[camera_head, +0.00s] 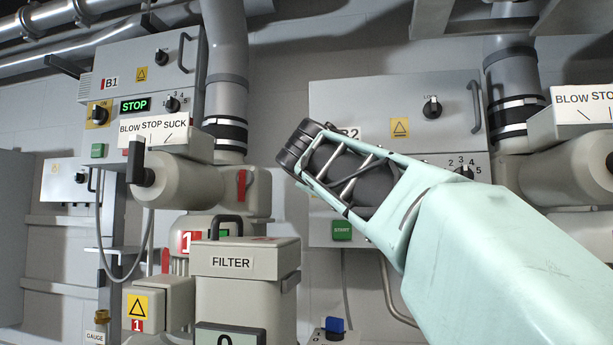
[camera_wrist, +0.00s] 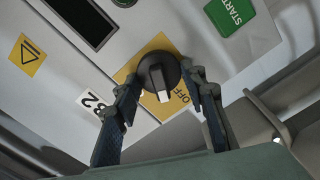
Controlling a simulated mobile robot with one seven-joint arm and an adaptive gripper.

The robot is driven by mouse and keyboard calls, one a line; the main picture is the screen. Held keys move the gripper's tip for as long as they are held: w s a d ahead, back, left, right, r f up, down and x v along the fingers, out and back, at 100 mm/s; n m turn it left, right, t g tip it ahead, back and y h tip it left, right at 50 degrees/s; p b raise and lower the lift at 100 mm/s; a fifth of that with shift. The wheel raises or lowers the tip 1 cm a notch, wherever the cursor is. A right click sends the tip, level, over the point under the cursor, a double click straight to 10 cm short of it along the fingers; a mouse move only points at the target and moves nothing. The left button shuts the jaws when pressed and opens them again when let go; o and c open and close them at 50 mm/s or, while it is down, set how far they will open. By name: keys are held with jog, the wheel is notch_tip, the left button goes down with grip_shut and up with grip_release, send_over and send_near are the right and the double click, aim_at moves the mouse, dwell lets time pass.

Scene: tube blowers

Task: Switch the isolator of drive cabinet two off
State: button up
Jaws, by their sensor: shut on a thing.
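Drive cabinet two is the grey cabinet marked B2 (camera_head: 375,95), right of the middle in the head view. Its isolator is a black rotary knob (camera_wrist: 157,72) on a yellow plate (camera_wrist: 129,74) in the wrist view. The knob's pale mark points down in that picture, and the word OFF stands just right of it. My gripper (camera_wrist: 160,82) has one dark finger on each side of the knob and is shut on it. In the head view my gripper (camera_head: 305,145) hides the isolator and part of the B2 label.
Cabinet B1 (camera_head: 135,75) hangs at the left, with its own isolator knob (camera_head: 100,115). A filter box (camera_head: 248,263) and a blower handle (camera_head: 137,160) stand in front. The green START button (camera_head: 341,230) is below my gripper, also showing in the wrist view (camera_wrist: 232,10).

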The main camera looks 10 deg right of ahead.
jog(key=n+p, duration=0.1)
jog(key=n, duration=0.4)
jog(key=shift+p, duration=0.3)
dwell(0.4)
jog(key=o, duration=1.1)
jog(key=shift+f, duration=0.1)
jog(key=shift+o, duration=0.2)
